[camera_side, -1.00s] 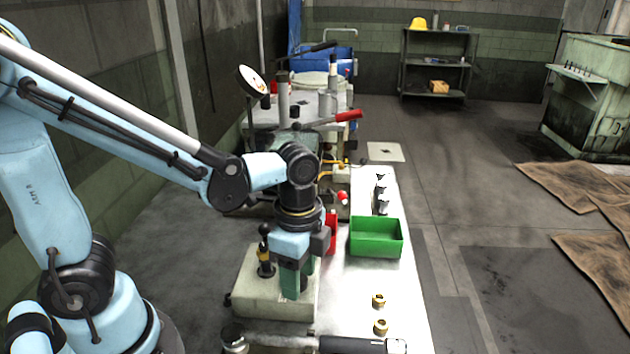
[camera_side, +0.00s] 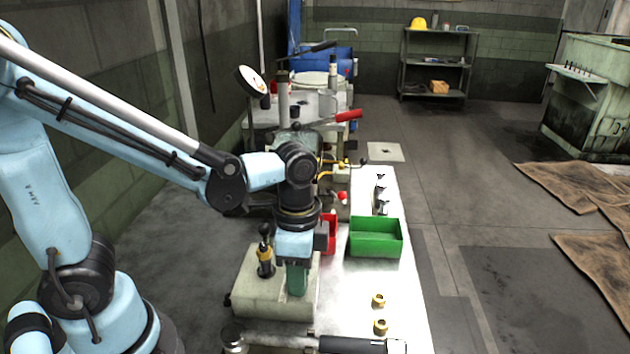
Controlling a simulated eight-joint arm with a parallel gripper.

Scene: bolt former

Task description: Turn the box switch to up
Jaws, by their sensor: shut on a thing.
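A pale grey box (camera_side: 260,304) stands on the bench's near left, with an upright black lever with a yellow collar (camera_side: 265,258) on its top left. My gripper (camera_side: 297,284) points down onto the right part of the box top, beside that lever. Its green fingers appear as one block, shut on what seems to be the box switch. The switch itself is hidden by the fingers, so its direction cannot be told.
A green bin (camera_side: 376,240) stands right of my gripper, with a red bin (camera_side: 329,236) partly behind the wrist. Two brass nuts (camera_side: 379,313) lie on the bench's near right. A red-handled lever (camera_side: 348,115) is farther back. A dark-handled bar lies at the front edge.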

